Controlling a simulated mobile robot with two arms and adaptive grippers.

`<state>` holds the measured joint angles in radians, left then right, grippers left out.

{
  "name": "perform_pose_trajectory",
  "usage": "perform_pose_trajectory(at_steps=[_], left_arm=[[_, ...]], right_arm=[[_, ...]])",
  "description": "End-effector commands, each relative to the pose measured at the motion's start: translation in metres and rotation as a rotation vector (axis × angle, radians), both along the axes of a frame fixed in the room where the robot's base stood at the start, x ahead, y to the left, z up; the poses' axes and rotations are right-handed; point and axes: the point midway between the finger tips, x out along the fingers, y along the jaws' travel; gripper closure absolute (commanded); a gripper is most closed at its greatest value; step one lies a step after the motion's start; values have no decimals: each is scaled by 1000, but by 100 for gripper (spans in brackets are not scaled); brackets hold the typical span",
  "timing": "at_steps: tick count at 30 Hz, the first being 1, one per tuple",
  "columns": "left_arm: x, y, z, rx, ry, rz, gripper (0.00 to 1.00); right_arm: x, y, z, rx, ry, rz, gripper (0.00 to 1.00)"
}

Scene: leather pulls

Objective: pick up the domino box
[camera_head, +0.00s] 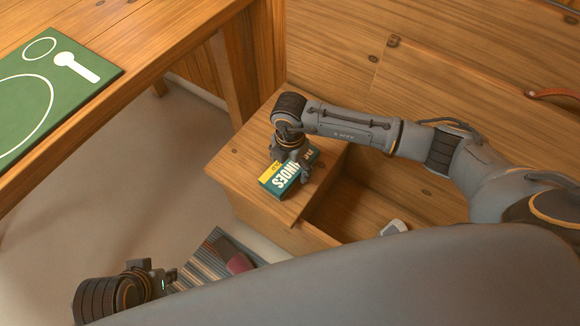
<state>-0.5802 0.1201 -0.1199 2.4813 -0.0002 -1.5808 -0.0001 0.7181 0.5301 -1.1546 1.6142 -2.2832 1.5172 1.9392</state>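The domino box (277,187) is a small teal and yellow box with white lettering. It lies on the wooden top (232,165) of a low bench or chest. My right gripper (291,168) is over the box, pointing down, with a finger showing at the box's right side. Its far finger is hidden, so its grip on the box cannot be told. My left gripper (168,277) is low at the bottom left, away from the box, with its fingers pointing right; its opening is too small to make out.
An open compartment (350,212) lies right of the box, with a small whitish object (393,228) at its near edge. A wooden table with a green mat (100,72) stands at the left. A striped rug (207,265) and a dark red object (238,264) are on the floor.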

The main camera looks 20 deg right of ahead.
Motion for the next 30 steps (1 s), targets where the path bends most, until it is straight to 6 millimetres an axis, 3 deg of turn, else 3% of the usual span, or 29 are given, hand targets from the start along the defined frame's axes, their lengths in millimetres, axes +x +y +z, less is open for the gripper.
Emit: perform_pose_trajectory(at_steps=[1, 6, 7, 17, 23, 30], left_arm=[[0, 0, 0, 0, 0, 0, 80], [0, 0, 0, 0, 0, 0, 80], [0, 0, 0, 0, 0, 0, 80], [0, 0, 1, 0, -1, 0, 80], [2, 0, -2, 0, 3, 0, 80], [15, -3, -53, 1, 33, -4, 80]], right_arm=[[0, 0, 0, 0, 0, 0, 38], [0, 0, 0, 0, 0, 0, 73], [0, 0, 1, 1, -1, 0, 74], [1, 0, 6, 1, -2, 0, 74], [1, 0, 31, 2, -5, 0, 74], [-32, 9, 75, 3, -3, 5, 74]])
